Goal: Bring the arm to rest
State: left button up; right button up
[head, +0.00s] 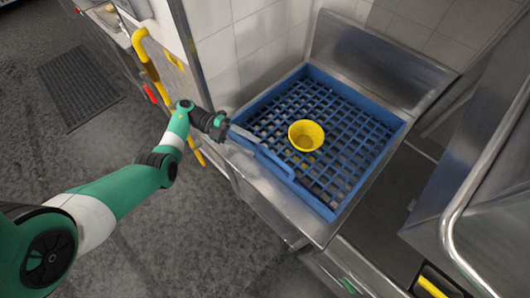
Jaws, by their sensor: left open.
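My left arm comes in from the left, green and white with dark joints. Its gripper (262,149) is open and empty, held over the left edge of a blue rack (385,119). The blue rack has a grid floor and lies on a steel counter. A yellow bowl (306,135) stands upright in the rack, to the right of the gripper and apart from it. My right gripper does not show.
A steel machine with a curved handle (452,222) stands at the right. Tiled wall (262,35) lies behind the rack. A yellow handle (146,58) is at the upper left, near the arm. A floor grate (80,87) lies at the far left.

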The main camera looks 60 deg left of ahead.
pick_arm(q)
jog(key=shift+v, duration=1.05)
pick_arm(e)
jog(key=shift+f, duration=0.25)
